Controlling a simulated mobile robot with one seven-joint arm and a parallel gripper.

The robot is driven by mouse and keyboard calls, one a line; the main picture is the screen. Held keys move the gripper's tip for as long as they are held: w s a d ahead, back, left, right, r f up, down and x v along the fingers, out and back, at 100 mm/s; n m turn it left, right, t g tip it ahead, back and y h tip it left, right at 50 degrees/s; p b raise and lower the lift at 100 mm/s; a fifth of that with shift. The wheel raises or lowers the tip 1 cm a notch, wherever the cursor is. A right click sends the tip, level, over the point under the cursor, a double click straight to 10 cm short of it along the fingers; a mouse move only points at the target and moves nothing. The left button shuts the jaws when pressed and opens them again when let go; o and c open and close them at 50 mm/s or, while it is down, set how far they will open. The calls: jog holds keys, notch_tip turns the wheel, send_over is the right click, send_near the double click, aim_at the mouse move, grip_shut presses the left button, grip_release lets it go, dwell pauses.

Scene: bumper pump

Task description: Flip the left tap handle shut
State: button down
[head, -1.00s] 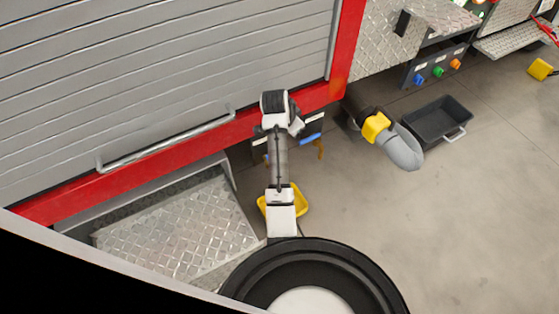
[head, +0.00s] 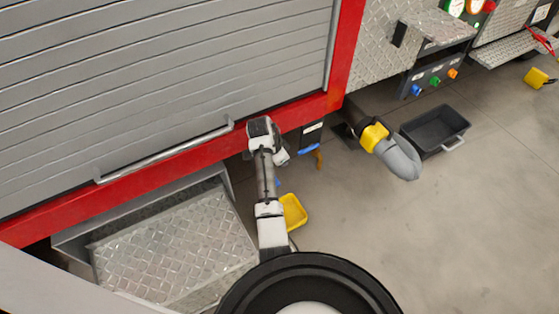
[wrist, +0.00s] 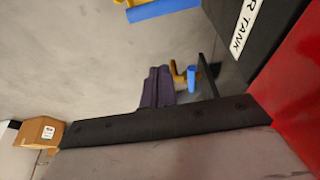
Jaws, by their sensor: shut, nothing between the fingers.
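In the head view, the right tap's blue handle (head: 308,150) sits below a dark labelled panel under the red bumper. The left tap is mostly hidden behind my arm there. In the wrist view, one blue handle (wrist: 192,78) with a brass tap is just right of my gripper (wrist: 157,70), close in the picture. Whether they touch is unclear. Another, larger blue handle (wrist: 165,10) is at the top edge, partly cut off. I cannot tell for certain which is the left one. My gripper's fingers are together and hold nothing. They are hidden in the head view.
The red bumper (head: 180,158) and silver rail (head: 165,153) run beside my arm. A diamond-plate step (head: 175,240) is at left. A yellow bin (head: 292,212) lies by my arm.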

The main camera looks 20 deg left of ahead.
notch_tip(320, 180, down, 7)
jog(key=s+a, duration=0.1)
dwell(0.4)
jog(key=shift+s+a+m, duration=0.3)
jog(key=shift+s+m, duration=0.15)
jog(key=shift+m, duration=0.45)
jog(key=shift+s+a+m+g+h, duration=0.3)
jog(key=shift+m+g, duration=0.1)
jog(key=shift+m, duration=0.3)
jog(key=shift+s+a+p, duration=0.35)
jog(key=shift+a+p, duration=0.1)
jog(key=shift+a, duration=0.35)
jog(key=shift+s+a+p, duration=0.35)
jog(key=shift+a+p, duration=0.1)
jog(key=shift+a, duration=0.4)
